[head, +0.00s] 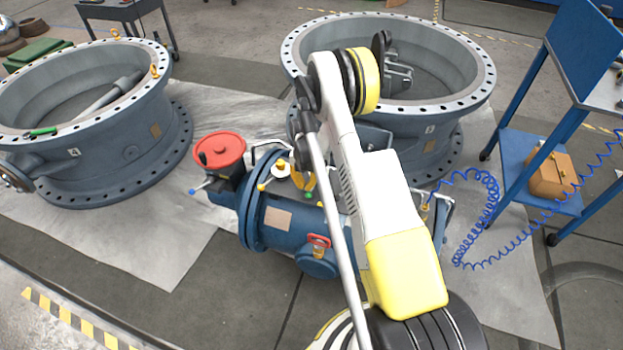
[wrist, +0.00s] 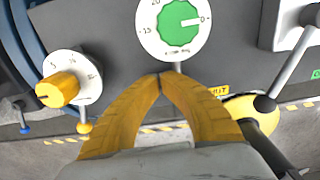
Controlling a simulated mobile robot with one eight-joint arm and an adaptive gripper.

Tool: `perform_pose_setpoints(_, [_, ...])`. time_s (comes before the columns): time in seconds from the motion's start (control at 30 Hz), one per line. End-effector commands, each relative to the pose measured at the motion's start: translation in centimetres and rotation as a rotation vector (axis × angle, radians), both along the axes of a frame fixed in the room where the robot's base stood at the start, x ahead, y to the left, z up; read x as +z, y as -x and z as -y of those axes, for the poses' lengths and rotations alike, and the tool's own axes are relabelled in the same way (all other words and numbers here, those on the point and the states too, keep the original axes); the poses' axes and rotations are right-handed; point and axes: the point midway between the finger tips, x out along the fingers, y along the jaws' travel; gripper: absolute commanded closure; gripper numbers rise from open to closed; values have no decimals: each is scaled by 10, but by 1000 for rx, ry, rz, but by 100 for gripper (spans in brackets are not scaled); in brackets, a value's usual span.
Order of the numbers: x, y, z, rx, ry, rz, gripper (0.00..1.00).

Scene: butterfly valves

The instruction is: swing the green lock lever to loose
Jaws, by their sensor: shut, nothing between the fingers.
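My gripper (wrist: 160,76) has its two yellow fingers shut with their tips together and nothing between them. It also shows small in the head view (head: 304,184), low over the blue actuator (head: 290,220). In the wrist view a round green dial (wrist: 179,24) on a white scale plate sits just above the fingertips, its pointer toward 0. A short grey stem (wrist: 178,67) shows below the dial, near the fingertips but apart from them. In the head view a small green knob (head: 308,196) sits beside my gripper. I cannot tell which green part is the lock lever.
A yellow knob (wrist: 58,90) on a white dial is left of my fingers. A grey lever with a black ball (wrist: 264,103) is at right. A red handwheel (head: 219,150) stands at the actuator's left end. Large valve rings (head: 80,180) stand around.

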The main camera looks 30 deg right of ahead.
Motion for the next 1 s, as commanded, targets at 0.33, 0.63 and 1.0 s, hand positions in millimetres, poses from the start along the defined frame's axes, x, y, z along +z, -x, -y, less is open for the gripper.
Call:
perform_pose_setpoints(0.33, [0,1,0,0,0,0,100])
perform_pose_setpoints(0.63, [0,10,4,0,0,0,100])
perform_pose_setpoints(1.0, [0,13,5,0,0,0,100])
